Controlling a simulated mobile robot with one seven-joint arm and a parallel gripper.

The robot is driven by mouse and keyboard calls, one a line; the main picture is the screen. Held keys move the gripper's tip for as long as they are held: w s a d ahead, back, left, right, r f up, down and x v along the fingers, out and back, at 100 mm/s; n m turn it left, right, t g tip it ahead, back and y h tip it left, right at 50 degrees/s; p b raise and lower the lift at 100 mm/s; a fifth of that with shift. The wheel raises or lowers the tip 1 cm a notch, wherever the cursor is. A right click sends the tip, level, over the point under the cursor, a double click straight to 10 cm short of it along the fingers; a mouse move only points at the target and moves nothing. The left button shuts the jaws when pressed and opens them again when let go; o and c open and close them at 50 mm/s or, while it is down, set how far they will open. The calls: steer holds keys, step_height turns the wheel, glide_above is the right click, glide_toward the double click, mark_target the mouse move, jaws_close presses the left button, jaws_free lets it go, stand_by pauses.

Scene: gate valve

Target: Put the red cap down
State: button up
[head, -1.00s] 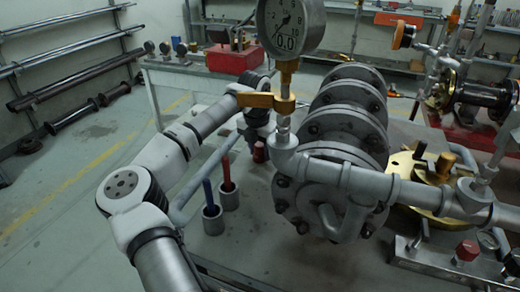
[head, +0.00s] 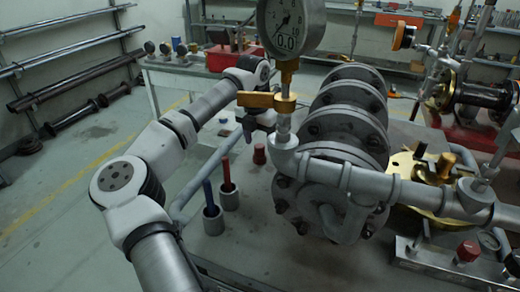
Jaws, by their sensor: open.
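The yellow lever below the gauge hides part of my gripper, so only a dark fingertip shows clearly.
Two grey cups hold a blue rod (head: 208,193) and a red rod (head: 226,174) in front of the cap. The pressure gauge (head: 290,25) and its pipe rise right of my gripper. A flanged valve body (head: 325,190) fills the bench centre.

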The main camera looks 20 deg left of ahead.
mark_target(257, 148)
step_height(257, 148, up, 8)
steer(key=shift+s, duration=0.45)
steer(key=shift+a, duration=0.1)
stand_by(2.0)
